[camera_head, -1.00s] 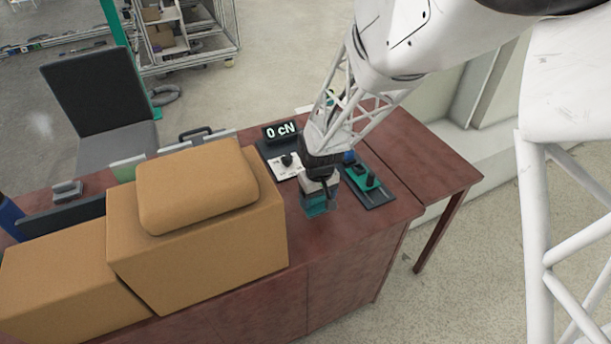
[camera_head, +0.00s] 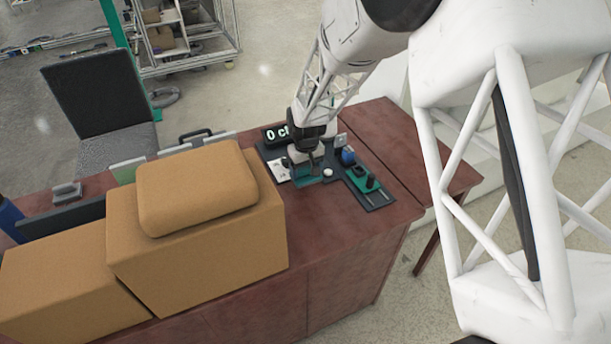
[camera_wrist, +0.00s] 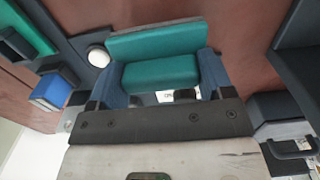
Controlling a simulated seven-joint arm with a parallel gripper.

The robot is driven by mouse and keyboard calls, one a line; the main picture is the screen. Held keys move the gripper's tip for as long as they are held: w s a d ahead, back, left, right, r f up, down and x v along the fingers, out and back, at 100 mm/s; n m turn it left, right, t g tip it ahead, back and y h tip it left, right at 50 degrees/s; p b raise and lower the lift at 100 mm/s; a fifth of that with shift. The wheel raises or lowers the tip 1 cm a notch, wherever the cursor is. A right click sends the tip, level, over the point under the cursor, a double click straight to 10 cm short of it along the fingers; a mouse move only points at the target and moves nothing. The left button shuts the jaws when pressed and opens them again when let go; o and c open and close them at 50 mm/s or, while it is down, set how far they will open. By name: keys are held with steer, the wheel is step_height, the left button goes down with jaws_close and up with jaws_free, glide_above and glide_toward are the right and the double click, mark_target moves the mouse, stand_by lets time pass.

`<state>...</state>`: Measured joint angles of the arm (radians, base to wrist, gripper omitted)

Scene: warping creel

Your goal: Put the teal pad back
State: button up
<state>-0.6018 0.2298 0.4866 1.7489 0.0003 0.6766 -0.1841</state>
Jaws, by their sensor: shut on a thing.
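The teal pad (camera_wrist: 160,70) sits between the two blue-grey fingers of my gripper (camera_wrist: 158,80) in the wrist view. My gripper is shut on it. A lighter teal face and a darker one show, with reddish-brown desk beyond. In the head view my gripper (camera_head: 307,172) points down over the desk just in front of the display unit (camera_head: 275,134). The teal pad (camera_head: 306,181) shows there only as a small patch under the fingers. I cannot tell whether it touches the surface below.
Right of my gripper are a round white button (camera_head: 328,172), a blue part (camera_head: 348,156) and a teal-topped holder (camera_head: 362,181) with black pieces. Large tan boxes (camera_head: 200,240) fill the desk's left. The desk (camera_head: 330,235) is clear in front.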

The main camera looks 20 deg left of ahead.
mark_target(306, 175)
steer(key=shift+w+a, duration=0.2)
steer(key=shift+w, duration=0.1)
steer(key=shift+f, duration=0.1)
steer(key=shift+f, duration=1.65)
steer(key=shift+f, duration=0.15)
steer(key=o, duration=0.9)
step_height(306, 175, up, 12)
steer(key=shift+r, duration=0.15)
